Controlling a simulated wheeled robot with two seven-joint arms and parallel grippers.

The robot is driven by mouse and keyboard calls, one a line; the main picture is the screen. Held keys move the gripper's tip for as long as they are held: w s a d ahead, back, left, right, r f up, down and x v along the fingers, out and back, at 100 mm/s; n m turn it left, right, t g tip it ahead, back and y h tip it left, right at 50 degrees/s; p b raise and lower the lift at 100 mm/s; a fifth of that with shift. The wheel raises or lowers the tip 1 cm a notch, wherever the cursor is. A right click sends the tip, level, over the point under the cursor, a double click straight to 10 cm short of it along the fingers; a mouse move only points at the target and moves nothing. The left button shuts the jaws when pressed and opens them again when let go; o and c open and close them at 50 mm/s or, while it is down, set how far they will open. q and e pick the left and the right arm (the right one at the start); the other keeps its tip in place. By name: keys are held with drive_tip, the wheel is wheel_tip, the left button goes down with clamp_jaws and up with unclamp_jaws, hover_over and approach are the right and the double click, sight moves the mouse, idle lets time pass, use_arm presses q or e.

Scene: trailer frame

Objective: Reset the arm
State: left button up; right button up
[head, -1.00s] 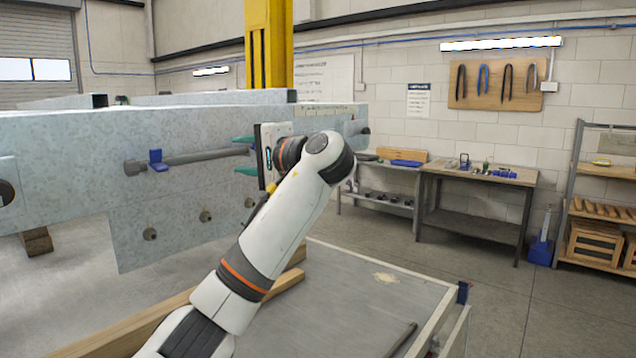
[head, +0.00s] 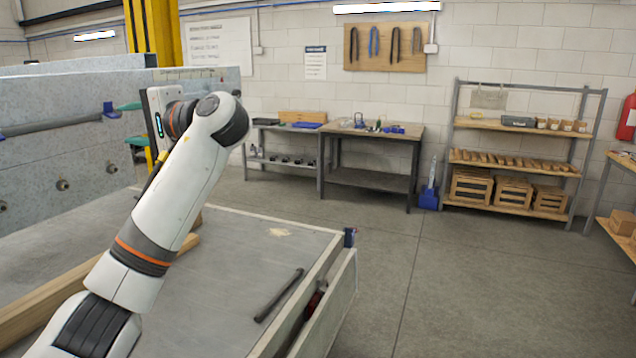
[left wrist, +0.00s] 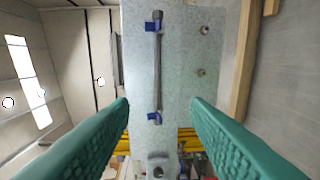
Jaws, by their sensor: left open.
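My left arm comes in from the lower left in the head view. Its gripper (head: 131,124) has green fingers, open and apart, pointing left toward the grey trailer frame (head: 60,85). In the left wrist view the two fingers (left wrist: 158,103) are spread wide with nothing between them. A grey bar (head: 50,125) is held along the frame's face by blue clips (head: 110,110). In the left wrist view the bar (left wrist: 157,70) runs between two blue clips, beyond the fingers and clear of them. My right gripper is not in view.
A workbench (head: 375,140) and a shelf with crates (head: 510,155) line the back wall. The floor at right is clear.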

use_arm(q)
drive_tip(key=w+d+f+m+t+h, duration=0.1)
drive_tip(key=d+f+h, duration=0.1)
drive_tip(key=f, duration=0.7)
drive_tip(key=w+d+f+m+t+h, duration=0.1)
drive_tip(key=f+h, duration=0.1)
drive_tip(key=f, duration=0.8)
drive_tip(key=s+d+f+g+h, duration=0.1)
drive_tip(key=s+d+f+h, duration=0.2)
drive_tip(key=f, duration=0.7)
drive_tip(key=s+f+h, duration=0.2)
drive_tip(key=s+f, duration=0.3)
drive_tip(key=f, duration=0.6)
drive_tip(key=s+d+f+n+g+h, duration=0.1)
drive_tip(key=s+d+f+g+h, duration=0.2)
drive_tip(key=s+f, duration=1.05)
drive_tip(key=s+d+f+n+g+h, duration=0.1)
drive_tip(key=s+f+n+h, duration=0.2)
drive_tip(key=s, duration=1.7)
wheel_tip(320, 180, down, 24)
drive_tip(key=g+h, duration=0.1)
drive_tip(key=s+a+f+g, duration=0.1)
drive_tip(key=s+a+f, duration=0.1)
drive_tip(key=s+f, duration=1.5)
drive_tip(key=shift+a+f+g, duration=0.15)
drive_tip(key=shift+a+g, duration=0.2)
drive_tip(key=shift+g, duration=0.05)
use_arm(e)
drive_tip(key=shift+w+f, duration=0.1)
